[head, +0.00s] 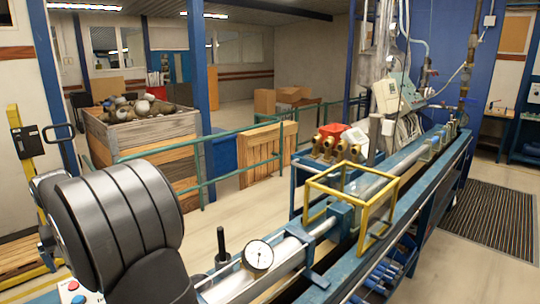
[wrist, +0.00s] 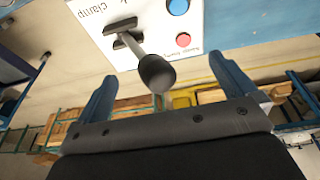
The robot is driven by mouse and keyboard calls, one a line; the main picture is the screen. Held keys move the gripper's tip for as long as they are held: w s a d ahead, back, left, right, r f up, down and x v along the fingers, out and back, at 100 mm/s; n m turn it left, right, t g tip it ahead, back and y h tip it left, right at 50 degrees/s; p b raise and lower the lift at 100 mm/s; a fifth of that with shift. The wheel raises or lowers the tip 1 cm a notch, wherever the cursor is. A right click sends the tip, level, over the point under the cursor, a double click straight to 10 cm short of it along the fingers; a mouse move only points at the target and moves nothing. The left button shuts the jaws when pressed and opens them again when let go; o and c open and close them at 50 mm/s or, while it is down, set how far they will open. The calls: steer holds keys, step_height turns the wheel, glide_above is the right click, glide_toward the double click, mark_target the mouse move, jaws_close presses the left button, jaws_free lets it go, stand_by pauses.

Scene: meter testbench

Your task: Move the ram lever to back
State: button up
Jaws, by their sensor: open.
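In the wrist view, a lever (wrist: 155,70) with a dark round knob rises from a white panel (wrist: 98,32). The panel appears upside down; its label reads "clamp", with other lettering cut off. My gripper (wrist: 166,88) is open, and the knob shows between its two blue fingers; I cannot tell whether they touch it. In the head view, a black upright handle (head: 221,243) stands beside the bench near the round gauge. I see no label marking the ram lever. My gripper is hidden in the head view.
A blue button (wrist: 178,6) and a red button (wrist: 183,40) sit beside the lever. The bench carries a dial gauge (head: 259,255) and a yellow frame (head: 350,188). A wooden crate (head: 143,128) of meters stands behind green railings.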

steer(key=shift+w+d+r, duration=0.15)
steer(key=shift+r, duration=0.05)
stand_by(0.4)
steer(key=shift+r, duration=0.1)
steer(key=shift+v, duration=2.65)
steer(key=shift+x, duration=2.8)
